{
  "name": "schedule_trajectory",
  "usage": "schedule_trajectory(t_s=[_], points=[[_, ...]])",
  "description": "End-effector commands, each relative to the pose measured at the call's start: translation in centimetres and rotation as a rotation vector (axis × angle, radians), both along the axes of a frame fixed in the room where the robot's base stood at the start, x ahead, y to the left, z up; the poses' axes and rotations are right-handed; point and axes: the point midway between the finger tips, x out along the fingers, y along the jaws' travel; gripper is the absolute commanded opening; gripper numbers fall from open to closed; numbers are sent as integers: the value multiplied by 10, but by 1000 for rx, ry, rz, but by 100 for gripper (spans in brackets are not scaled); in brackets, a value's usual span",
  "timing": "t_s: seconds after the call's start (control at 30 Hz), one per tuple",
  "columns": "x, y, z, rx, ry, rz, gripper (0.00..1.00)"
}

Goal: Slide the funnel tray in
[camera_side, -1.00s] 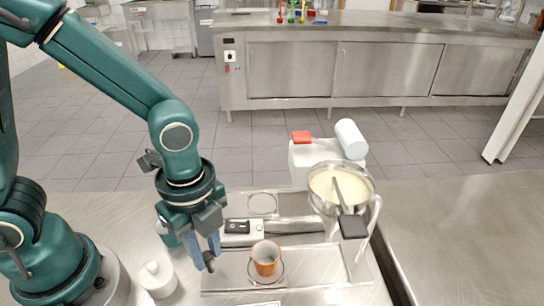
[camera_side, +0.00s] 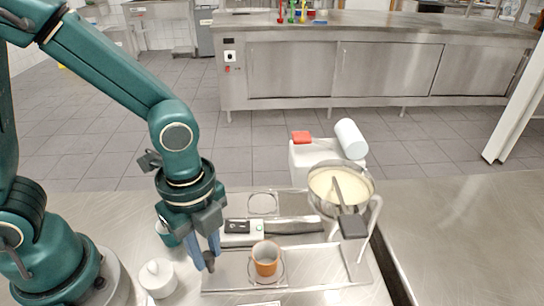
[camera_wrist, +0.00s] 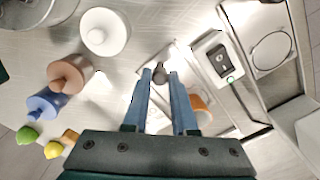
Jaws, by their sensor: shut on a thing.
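My gripper (camera_side: 208,262) points down at the left end of a steel tray (camera_side: 325,273) on the bench. Its blue fingers are shut on a small dark knob, which shows between the fingertips (camera_wrist: 160,76) in the wrist view. An orange-brown cup (camera_side: 266,260) stands upright on the tray; in the wrist view the cup (camera_wrist: 200,103) is partly hidden by a finger. A steel funnel bowl (camera_side: 318,203) with cream-coloured contents and a dark-ended handle sits above the tray's right part. How the knob joins the tray is unclear.
A white switch unit (camera_side: 257,231) lies behind the tray. A white lidded pot (camera_side: 158,279) stands left of my gripper. Brown (camera_wrist: 70,74) and blue (camera_wrist: 48,104) pots show in the wrist view. A white machine body (camera_side: 310,156) stands behind the funnel. The bench at right is clear.

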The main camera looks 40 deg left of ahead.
Motion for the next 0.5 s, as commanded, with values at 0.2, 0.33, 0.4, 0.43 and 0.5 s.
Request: schedule_trajectory(t_s=[0.2,0.33,0.4,0.43,0.5], points=[[9,-8,1,-2,-2,-2,0],[24,-22,1,-3,-5,-3,0],[32,-30,1,-2,-4,-2,0],[35,-33,1,-3,-5,-2,0],[42,-41,1,-2,-4,-2,0]])
